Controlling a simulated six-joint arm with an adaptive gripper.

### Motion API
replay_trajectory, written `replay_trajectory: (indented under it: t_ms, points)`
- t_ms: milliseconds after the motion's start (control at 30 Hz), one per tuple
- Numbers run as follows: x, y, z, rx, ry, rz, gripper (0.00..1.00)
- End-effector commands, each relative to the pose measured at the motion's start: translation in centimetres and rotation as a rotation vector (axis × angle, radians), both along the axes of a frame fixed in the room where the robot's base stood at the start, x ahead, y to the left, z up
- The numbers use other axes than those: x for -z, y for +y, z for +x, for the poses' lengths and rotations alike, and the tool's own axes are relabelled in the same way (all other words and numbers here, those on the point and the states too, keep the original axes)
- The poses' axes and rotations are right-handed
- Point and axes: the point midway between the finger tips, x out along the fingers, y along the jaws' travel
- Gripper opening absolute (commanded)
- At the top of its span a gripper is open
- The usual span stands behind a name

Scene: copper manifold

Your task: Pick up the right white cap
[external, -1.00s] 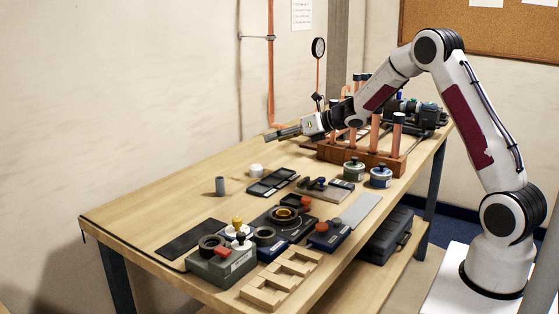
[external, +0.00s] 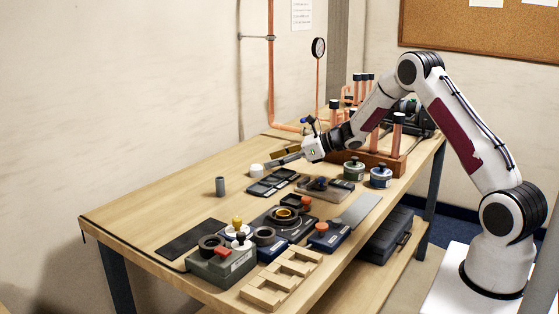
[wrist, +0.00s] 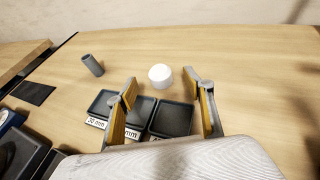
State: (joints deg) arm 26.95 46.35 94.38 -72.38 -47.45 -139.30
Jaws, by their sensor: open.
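A single short white cap (external: 257,170) stands on the bench top behind the black compartment tray. In the wrist view the white cap (wrist: 160,76) appears between the tips of my gripper's two yellow-lined fingers, beyond them. My gripper (external: 284,156) is open and empty, reaching left above the tray's far end. It is near the cap but not visibly touching it. I see no second loose white cap in these views.
A grey cylinder (external: 220,186) stands left of the cap. The black tray (wrist: 154,119) with labelled compartments lies under my fingers. The copper pipe rack (external: 372,158) is at the right. Bare wood surrounds the cap's far side.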

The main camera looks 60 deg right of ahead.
Motion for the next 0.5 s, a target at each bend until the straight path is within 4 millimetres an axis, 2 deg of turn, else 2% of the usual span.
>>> replay_trajectory:
  t_ms: [233,500]
  points:
    - [0.8,0.7,1.6,0.0,0.001,0.0,0.52]
    - [1.0,0.8,1.9,0.002,0.001,0.001,0.52]
